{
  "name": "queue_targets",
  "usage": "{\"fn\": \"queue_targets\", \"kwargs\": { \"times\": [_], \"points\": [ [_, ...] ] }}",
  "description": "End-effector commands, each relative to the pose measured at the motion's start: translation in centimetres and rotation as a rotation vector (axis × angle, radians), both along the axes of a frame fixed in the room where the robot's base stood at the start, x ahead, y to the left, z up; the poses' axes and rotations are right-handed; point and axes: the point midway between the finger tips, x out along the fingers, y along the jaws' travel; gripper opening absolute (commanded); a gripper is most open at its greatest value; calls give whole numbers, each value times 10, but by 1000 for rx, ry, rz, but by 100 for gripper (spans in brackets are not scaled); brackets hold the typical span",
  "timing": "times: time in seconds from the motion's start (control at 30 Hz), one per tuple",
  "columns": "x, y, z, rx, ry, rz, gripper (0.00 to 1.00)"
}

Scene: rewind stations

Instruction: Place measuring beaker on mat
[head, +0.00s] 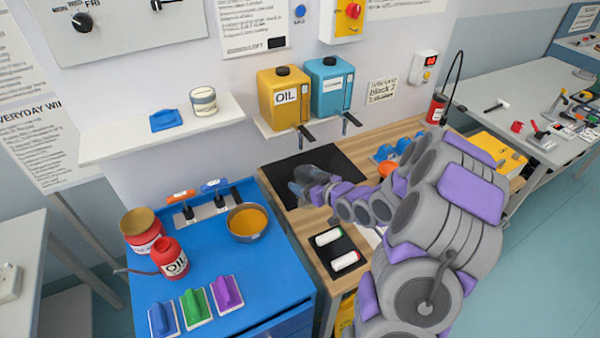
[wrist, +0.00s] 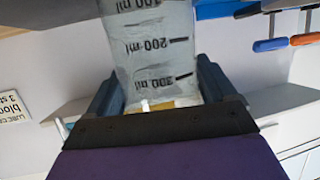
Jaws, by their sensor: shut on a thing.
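The measuring beaker (wrist: 155,48) is clear with black volume marks, which read upside down in the wrist view. My gripper (wrist: 157,88) is shut on it, with one dark finger on each side. In the head view my gripper (head: 318,188) is over the wooden bench, at the black mat (head: 330,158). The beaker there is a small greyish see-through shape (head: 302,178) in front of the mat's surface. I cannot tell whether its base touches the mat. My arm hides part of the bench to the right.
A black tray (head: 352,262) with two white cylinders lies in front of the mat. Yellow and teal canisters (head: 284,97) stand on a shelf above, with taps sticking out.

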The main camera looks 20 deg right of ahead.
Motion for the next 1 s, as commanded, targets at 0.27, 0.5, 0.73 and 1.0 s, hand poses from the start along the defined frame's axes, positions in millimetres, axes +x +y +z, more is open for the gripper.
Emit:
{"fn": "queue_targets", "kwargs": {
  "times": [0.27,0.5,0.73,1.0],
  "points": [
    [51,-11,-5,-6,-5,1,54],
    [84,-18,-8,-2,-4,0,54],
    [95,-21,-7,-3,-5,0,54],
    [96,-22,-44,0,-2,-1,54]
  ]
}}
